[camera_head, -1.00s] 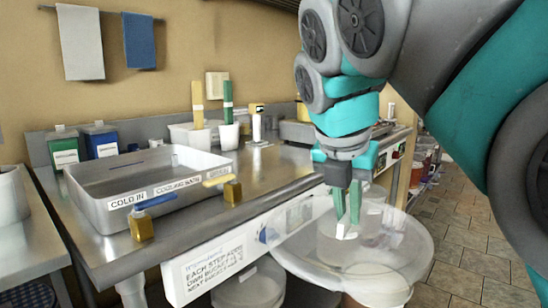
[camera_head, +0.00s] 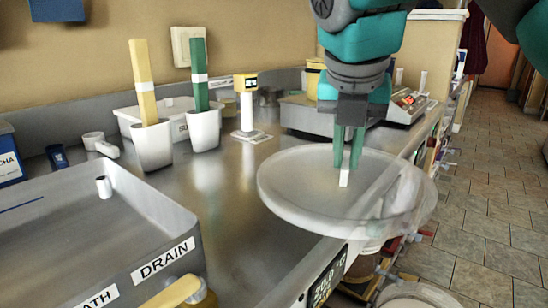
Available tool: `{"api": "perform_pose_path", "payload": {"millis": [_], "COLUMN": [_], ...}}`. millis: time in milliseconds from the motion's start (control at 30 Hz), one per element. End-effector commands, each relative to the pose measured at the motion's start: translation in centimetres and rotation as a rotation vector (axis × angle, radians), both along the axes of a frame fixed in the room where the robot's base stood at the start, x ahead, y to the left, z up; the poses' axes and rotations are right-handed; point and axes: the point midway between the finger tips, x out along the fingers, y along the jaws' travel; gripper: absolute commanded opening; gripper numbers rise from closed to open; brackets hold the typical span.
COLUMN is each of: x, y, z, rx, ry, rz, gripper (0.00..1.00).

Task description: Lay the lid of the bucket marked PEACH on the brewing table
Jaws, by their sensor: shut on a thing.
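My gripper (camera_head: 346,168) points down with its green fingers shut on the small white handle of a round, translucent lid (camera_head: 300,205). The lid is held about level, over the front edge of the steel table (camera_head: 235,240), with its left part above the tabletop and its right part out past the edge. I cannot tell how large the gap under it is. No PEACH mark is legible. Below the lid's right side, a bucket and other items at the table front are partly hidden.
A steel basin (camera_head: 160,215) marked DRAIN stands at the left. Two white cups (camera_head: 151,146) with yellow and green sticks, a yellow-topped stand (camera_head: 246,105) and a scale-like device (camera_head: 405,105) stand behind. Bare tabletop lies between basin and lid. Tiled floor (camera_head: 470,220) is at right.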

Motion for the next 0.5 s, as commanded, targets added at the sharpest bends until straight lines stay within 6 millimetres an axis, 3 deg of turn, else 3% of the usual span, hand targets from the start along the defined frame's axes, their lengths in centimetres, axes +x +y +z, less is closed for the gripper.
{"api": "perform_pose_path", "payload": {"millis": [500], "x": [7.0], "y": [5.8], "z": [-0.9], "rx": [-0.002], "ry": [0.002], "rz": [0.000], "gripper": [0.00]}}
